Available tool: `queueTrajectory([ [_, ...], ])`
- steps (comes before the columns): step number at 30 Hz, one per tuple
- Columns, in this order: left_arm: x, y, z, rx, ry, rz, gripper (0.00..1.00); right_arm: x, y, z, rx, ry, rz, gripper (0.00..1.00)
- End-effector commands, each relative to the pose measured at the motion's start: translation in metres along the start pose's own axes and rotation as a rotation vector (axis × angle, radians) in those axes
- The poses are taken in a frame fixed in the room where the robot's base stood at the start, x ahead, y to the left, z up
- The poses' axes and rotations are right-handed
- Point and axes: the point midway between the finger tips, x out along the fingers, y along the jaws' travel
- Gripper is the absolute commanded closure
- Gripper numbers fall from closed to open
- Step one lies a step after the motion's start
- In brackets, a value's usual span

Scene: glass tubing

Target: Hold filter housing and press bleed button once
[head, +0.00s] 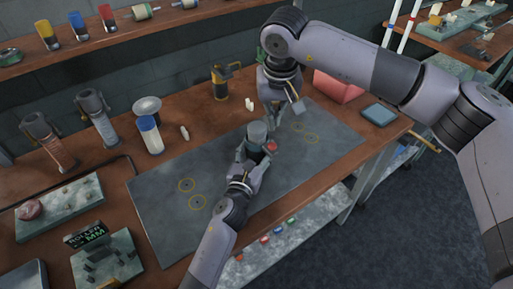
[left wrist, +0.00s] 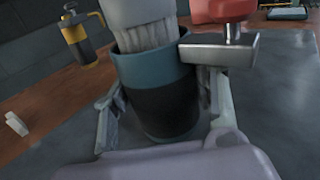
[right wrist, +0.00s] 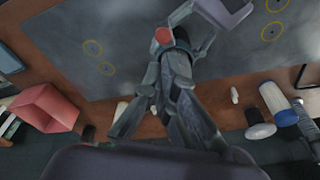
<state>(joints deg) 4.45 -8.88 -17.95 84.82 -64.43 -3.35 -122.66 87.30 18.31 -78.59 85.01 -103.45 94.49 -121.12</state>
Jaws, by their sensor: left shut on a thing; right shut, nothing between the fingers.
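The filter housing (left wrist: 155,95) is a dark cylinder with a teal upper band and a pale ribbed cap, roughly upright above the grey mat. The red bleed button (left wrist: 222,10) sits on a metal side bracket (left wrist: 220,48); it also shows in the head view (head: 271,146). My left gripper (head: 252,165) is shut around the housing, one finger on each side. My right gripper (head: 296,106) is shut and empty, beyond and to the right of the housing in the head view. In the right wrist view its fingers point toward the button (right wrist: 162,36); the exact gap is hard to tell.
The grey mat (head: 165,220) has yellow rings. Behind it stand a yellow-handled pot (head: 221,82), a white and blue bottle (head: 150,135) and small white pieces (head: 249,104). A red bin (head: 338,86) and a blue pad (head: 379,115) are at right. Fixtures fill the left.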

Motion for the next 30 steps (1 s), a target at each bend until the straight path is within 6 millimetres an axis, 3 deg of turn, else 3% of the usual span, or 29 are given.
queueTrajectory([
  [11,0.0,0.0,0.0,0.0,0.0,0.0,0.79,-0.006,0.0,-0.001,0.0,0.002,-0.001,1.0],
  [24,0.0,0.0,0.0,0.0,0.0,0.0,0.79,-0.09,0.0,-0.001,0.0,0.003,0.0,1.0],
  [30,0.0,0.0,0.0,0.0,0.0,0.0,0.79,-0.115,0.0,-0.001,0.0,0.001,-0.001,1.0],
])
